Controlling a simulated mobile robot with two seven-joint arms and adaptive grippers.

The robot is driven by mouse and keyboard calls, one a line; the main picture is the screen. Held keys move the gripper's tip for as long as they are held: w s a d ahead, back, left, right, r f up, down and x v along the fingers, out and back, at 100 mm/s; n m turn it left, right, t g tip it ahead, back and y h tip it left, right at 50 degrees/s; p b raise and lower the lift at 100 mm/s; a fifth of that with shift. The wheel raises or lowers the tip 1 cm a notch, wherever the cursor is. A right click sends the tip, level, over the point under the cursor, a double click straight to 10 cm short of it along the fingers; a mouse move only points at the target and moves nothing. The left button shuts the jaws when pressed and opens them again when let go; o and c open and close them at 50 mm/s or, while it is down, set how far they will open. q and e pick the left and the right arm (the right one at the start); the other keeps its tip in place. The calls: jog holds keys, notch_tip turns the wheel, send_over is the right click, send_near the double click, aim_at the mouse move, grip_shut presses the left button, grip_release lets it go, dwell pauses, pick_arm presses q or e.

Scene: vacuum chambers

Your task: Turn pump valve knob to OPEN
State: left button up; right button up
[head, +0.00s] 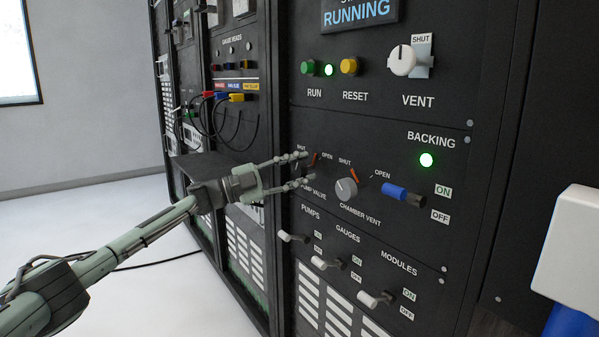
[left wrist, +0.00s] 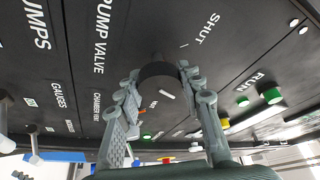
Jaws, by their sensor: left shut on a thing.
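The pump valve knob shows in the left wrist view as a dark round knob (left wrist: 158,71) with a short white mark on it. My left gripper (left wrist: 160,82) is shut on this knob, one finger on each side. In the head view my left gripper (head: 302,168) reaches in from the left to the panel at the PUMP VALVE label (head: 313,187). Its fingers hide most of the knob there. The SHUT label (left wrist: 207,29) is clear of the fingers in the left wrist view. I cannot tell exactly where the knob points. My right gripper is not in view.
The grey chamber vent knob (head: 346,189) is close to the right of my left gripper. A blue-handled switch (head: 397,191) sits farther right. White toggle switches (head: 327,263) line the panel below. A white and blue object (head: 568,250) stands at the right edge.

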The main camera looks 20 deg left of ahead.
pick_arm(q)
jog(key=m+g, duration=0.1)
jog(key=m, duration=0.1)
jog(key=shift+m, duration=0.4)
jog(key=shift+f+m+g+y, duration=0.1)
jog(key=shift+m+g+y, duration=0.35)
jog(key=shift+m, duration=0.55)
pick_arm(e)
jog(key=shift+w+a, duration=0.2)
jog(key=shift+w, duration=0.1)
pick_arm(q)
jog(key=o, duration=1.2)
jog(key=shift+c, duration=0.2)
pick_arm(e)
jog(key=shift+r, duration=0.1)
pick_arm(q)
jog(key=v, duration=1.2)
